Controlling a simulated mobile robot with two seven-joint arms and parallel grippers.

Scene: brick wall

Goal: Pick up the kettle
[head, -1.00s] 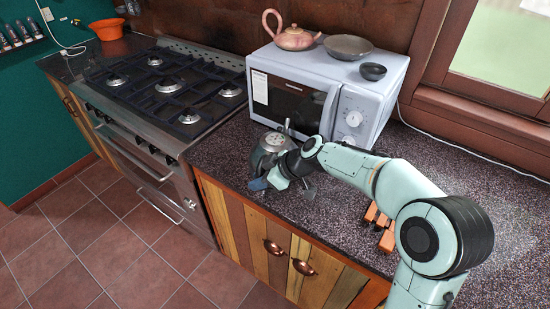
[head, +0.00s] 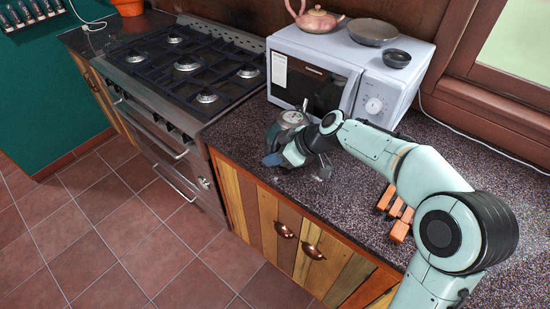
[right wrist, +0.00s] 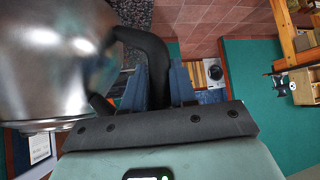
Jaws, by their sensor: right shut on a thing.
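A shiny metal kettle (head: 288,120) is on the counter in front of the microwave in the head view, partly hidden by my right gripper. It fills the upper left of the right wrist view (right wrist: 50,60), with a black handle (right wrist: 153,48) curving out from its side. My right gripper (head: 283,160) is at the kettle's near side. In the wrist view the handle runs between its blue fingers, and it is shut on the handle. I cannot tell whether the kettle's base touches the counter. My left gripper is not in view.
A white microwave (head: 385,98) stands close behind the kettle, with a pink teapot (head: 317,20) and two dark bowls on top. A gas stove (head: 150,75) is to the left. Orange blocks (head: 400,215) lie beneath my right arm. Speckled counter (head: 345,200) is clear near the front edge.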

